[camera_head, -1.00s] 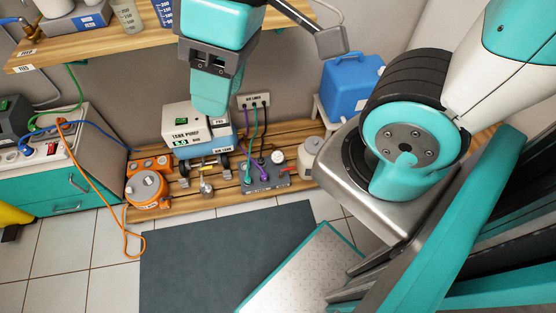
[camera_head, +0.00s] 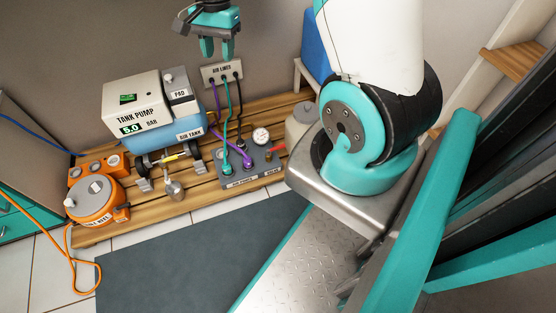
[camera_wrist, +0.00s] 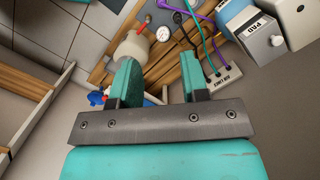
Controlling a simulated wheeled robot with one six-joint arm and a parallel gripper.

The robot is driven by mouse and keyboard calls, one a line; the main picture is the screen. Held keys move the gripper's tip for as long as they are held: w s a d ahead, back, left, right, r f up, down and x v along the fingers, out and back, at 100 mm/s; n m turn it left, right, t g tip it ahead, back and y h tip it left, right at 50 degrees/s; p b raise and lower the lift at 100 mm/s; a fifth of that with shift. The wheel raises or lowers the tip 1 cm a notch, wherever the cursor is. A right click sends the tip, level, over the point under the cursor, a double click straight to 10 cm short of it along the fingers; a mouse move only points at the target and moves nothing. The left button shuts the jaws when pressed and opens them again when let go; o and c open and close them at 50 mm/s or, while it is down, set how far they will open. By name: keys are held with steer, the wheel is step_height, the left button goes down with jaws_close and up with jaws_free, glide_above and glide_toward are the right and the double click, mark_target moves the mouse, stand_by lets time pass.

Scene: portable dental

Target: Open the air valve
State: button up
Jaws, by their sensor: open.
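A red lever (camera_head: 276,149) sits at the right end of the grey manifold block (camera_head: 240,178), beside a round white gauge (camera_head: 261,136). The lever also shows at the top of the wrist view (camera_wrist: 148,19), with the gauge (camera_wrist: 163,34). A yellow-handled fitting (camera_head: 170,157) is in front of the blue air tank (camera_head: 190,134). I cannot tell from the small labels which one is the air valve. My gripper (camera_head: 217,48) is open and empty, pointing down near the wall, above the air lines box (camera_head: 222,72) in the picture. It is apart from both handles.
Purple, teal and black hoses (camera_head: 226,118) run from the air lines box to the manifold. The tank pump (camera_head: 137,105) stands left. An orange round device (camera_head: 94,199) is at the shelf's left end. A whitish jar (camera_head: 302,127) is right of the lever.

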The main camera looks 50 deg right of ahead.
steer(key=d+f+m+b, duration=0.2)
steer(key=d+f+b, duration=0.15)
steer(key=f, duration=0.45)
steer(key=d+f+m+b, duration=0.3)
steer(key=d+f, duration=0.2)
steer(key=f, duration=0.3)
steer(key=m+g+b, duration=0.1)
steer(key=m+b, duration=0.4)
steer(key=b, duration=0.1)
glide_toward(276, 149)
steer(key=shift+m, duration=0.3)
steer(key=f+b, duration=0.2)
steer(key=b, duration=0.1)
steer(key=f+b, duration=0.3)
steer(key=s+f+b, duration=0.1)
steer(key=f+b, duration=0.2)
steer(key=shift+d+f, duration=0.1)
steer(key=shift+d, duration=0.05)
jaws_close()
